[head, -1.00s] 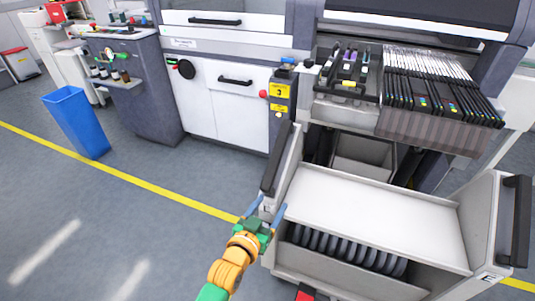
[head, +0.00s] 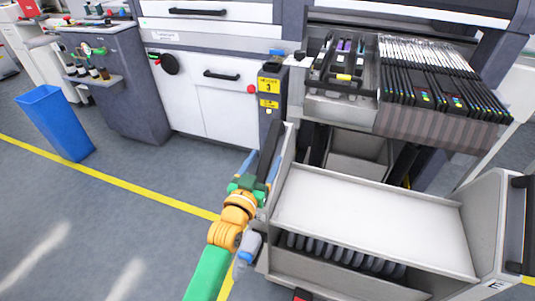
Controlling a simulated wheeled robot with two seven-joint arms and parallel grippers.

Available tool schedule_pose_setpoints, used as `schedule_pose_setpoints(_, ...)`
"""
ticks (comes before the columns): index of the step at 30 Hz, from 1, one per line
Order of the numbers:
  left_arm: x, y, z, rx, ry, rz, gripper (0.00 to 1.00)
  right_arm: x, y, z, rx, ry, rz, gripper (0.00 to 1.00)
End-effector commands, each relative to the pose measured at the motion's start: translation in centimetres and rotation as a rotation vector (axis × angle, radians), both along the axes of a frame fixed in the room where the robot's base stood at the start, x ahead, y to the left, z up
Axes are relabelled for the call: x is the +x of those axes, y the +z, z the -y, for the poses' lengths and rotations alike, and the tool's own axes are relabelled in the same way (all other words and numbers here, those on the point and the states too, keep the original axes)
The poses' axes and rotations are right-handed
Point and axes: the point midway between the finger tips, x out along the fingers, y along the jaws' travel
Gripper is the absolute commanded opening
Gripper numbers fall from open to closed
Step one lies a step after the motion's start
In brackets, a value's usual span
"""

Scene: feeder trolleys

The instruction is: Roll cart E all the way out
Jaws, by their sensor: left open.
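Cart E (head: 375,213) is a pale grey trolley with a white top tray, standing out in front of the machine at right. Dark round reels (head: 335,252) stand in its lower bay. Its letter E shows at the lower right. It has a black upright handle (head: 270,146) at the left side and another black handle (head: 526,222) at the right side. My left gripper (head: 259,165) is open at the left handle, its blue fingers on either side of the handle's lower part. I cannot tell if they touch it. My right gripper is not in view.
The feeder machine (head: 209,88) with white doors stands behind. A feeder bank (head: 435,85) with black feeders sits above the cart's rear. A blue bin (head: 55,122) stands at left. The grey floor (head: 90,225) at front left is clear, crossed by a yellow line.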

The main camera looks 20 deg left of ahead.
Motion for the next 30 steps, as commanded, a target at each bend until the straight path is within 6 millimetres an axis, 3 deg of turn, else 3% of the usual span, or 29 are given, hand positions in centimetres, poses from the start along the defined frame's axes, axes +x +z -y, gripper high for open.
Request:
schedule_pose_setpoints(6, 2.5, 0.0, 0.1, -0.001, 0.000, 0.000, 0.70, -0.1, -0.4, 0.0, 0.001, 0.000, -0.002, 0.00)
schedule_pose_setpoints(14, 2.7, 0.0, 0.1, -0.001, 0.001, -0.001, 0.70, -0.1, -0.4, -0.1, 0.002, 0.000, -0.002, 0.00)
schedule_pose_setpoints(21, 2.7, 0.0, 0.1, -0.001, 0.001, -0.001, 0.05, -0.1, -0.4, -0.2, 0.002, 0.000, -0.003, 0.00)
schedule_pose_setpoints(22, 2.7, 0.0, 0.1, -0.001, 0.001, -0.001, 0.00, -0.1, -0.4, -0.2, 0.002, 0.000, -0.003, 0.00)
schedule_pose_setpoints(30, 2.7, 0.0, 0.1, 0.000, 0.001, -0.001, 0.00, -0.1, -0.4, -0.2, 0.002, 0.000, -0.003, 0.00)
